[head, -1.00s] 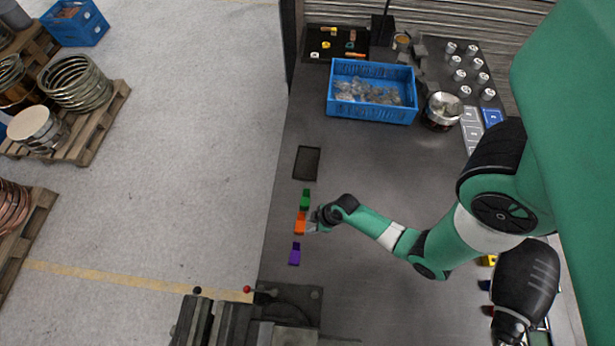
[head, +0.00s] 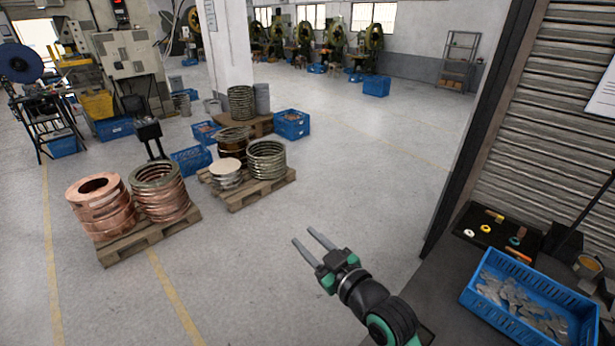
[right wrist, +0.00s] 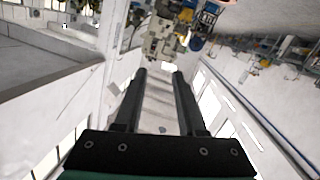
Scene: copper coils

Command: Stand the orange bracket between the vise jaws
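My right gripper (head: 304,236) is raised in front of the pallets in the head view, its two dark fingers apart and parallel. In the right wrist view the fingers (right wrist: 160,74) are also spread, with nothing between them. Neither the orange bracket nor the vise shows in either current view. My left gripper is not in view.
A blue crate (head: 527,312) of metal pieces stands on the bench at lower right, near a black tray (head: 489,236) with small coloured parts. Wooden pallets (head: 262,190) with metal coils stand on the open floor at left. A shutter wall (head: 540,130) rises behind the bench.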

